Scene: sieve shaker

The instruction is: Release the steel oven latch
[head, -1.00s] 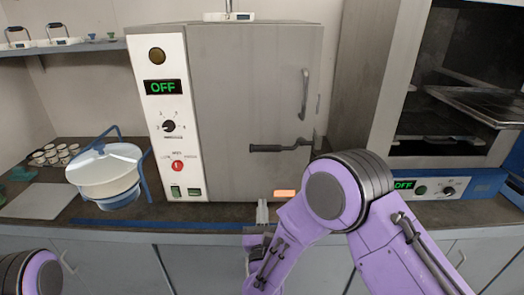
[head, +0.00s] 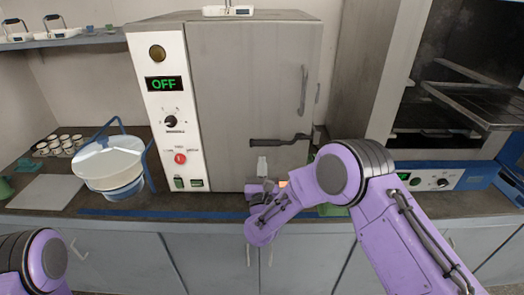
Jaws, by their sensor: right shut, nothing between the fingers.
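The steel oven (head: 225,90) stands closed at the middle of the counter, with a white control panel and a display reading OFF. Its dark latch lever (head: 270,142) lies about level across the lower right of the door. A vertical door handle (head: 303,90) is above it. My right gripper (head: 262,163) is shut and empty, just below the left part of the latch lever; I cannot tell whether it touches it. My left arm shows only at the lower left corner, and its gripper is out of view.
A white round vessel (head: 108,162) in a blue frame stands left of the oven, near a grey board (head: 45,192) and several small cups (head: 58,146). A second oven (head: 455,80) with its inside showing stands at right.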

